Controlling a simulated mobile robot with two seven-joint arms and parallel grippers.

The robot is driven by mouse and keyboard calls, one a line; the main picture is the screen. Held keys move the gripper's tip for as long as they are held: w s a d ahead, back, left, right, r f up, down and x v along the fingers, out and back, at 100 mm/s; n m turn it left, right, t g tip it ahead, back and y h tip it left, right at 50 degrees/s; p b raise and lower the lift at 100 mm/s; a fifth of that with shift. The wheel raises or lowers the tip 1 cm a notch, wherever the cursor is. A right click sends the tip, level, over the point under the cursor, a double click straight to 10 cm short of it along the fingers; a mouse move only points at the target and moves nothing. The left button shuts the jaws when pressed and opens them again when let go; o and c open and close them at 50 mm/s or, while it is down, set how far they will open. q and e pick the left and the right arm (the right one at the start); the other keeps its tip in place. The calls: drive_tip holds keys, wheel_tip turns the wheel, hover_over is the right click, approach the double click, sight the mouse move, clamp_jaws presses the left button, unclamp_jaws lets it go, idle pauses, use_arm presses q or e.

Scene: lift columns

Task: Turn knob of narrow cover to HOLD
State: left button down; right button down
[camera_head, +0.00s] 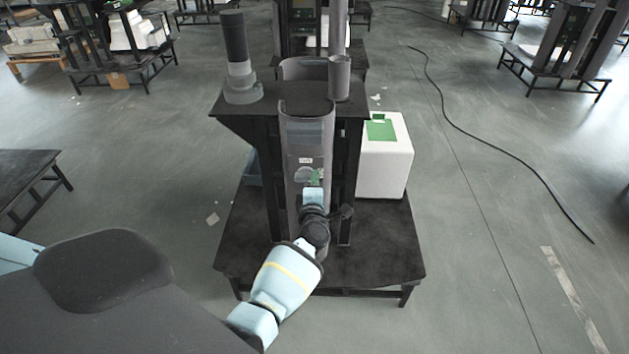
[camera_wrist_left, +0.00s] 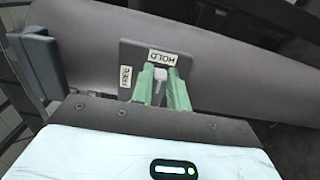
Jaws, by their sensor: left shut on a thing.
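The narrow cover (camera_head: 307,145) is a tall grey curved shell standing upright on the black stand. In the left wrist view the cover (camera_wrist_left: 225,75) carries a dark plate with a white HOLD label (camera_wrist_left: 163,57) and a white FREE label (camera_wrist_left: 125,77). My left gripper (camera_head: 316,180) is at the front of the cover. In the wrist view the green fingers of my left gripper (camera_wrist_left: 160,86) are shut on a small grey knob (camera_wrist_left: 159,76). The visible end of the knob points toward HOLD. The fingers hide its sides. My right gripper is in neither view.
The black stand (camera_head: 390,255) has a low, wide platform. A white box with a green patch (camera_head: 384,165) stands on it to the right. A dark cylinder (camera_head: 238,60) stands on the upper shelf at left. A black cable (camera_head: 480,143) lies on open floor at right.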

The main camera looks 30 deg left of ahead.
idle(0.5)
use_arm(q)
drive_tip(key=c, duration=1.4)
unclamp_jaws()
drive_tip(key=shift+o, duration=0.2)
drive_tip(key=p+v, duration=0.1)
drive_tip(key=v, duration=0.6)
drive_tip(key=shift+s+d, duration=0.2)
drive_tip(key=shift+s, duration=0.1)
